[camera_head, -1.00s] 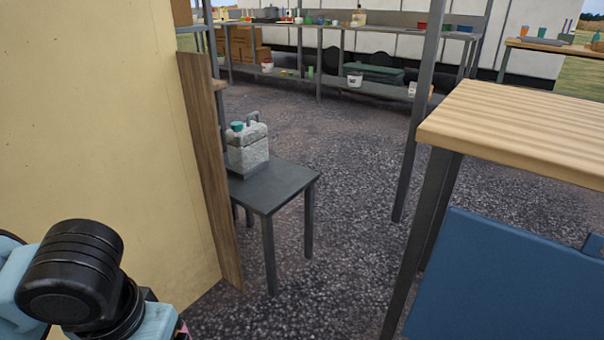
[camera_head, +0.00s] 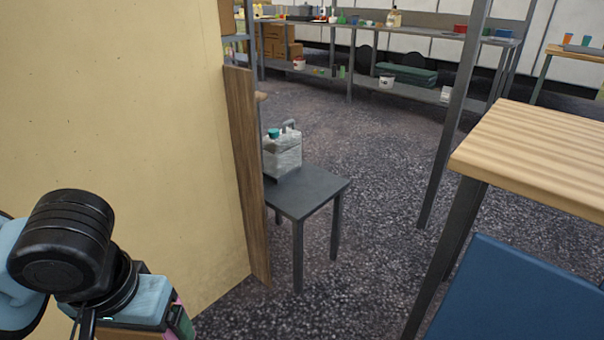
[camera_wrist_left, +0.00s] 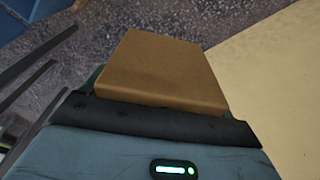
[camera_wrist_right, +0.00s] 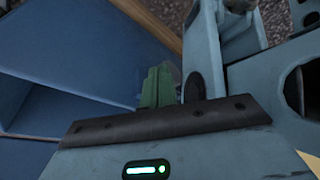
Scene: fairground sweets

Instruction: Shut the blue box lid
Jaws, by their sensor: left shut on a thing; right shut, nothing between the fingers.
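A blue panel (camera_head: 530,290) stands below the wooden tabletop at the lower right of the head view, cut off by the frame. Blue walls with a dark recess (camera_wrist_right: 70,105) fill the left of the right wrist view. I cannot tell which part is the box lid. My left gripper (camera_wrist_left: 160,78) is shut on a brown block (camera_wrist_left: 160,70), which hides most of its fingers. My right gripper (camera_wrist_right: 158,86) is shut and empty, its green fingers together near the blue walls. It does not show in the head view.
A cream wall (camera_head: 120,120) with a brown edge board (camera_head: 246,170) stands close on the left. A small dark table (camera_head: 310,190) carries a pale jug (camera_head: 282,152). A wooden tabletop (camera_head: 540,150) on dark legs is at right. Dark ground between them is free.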

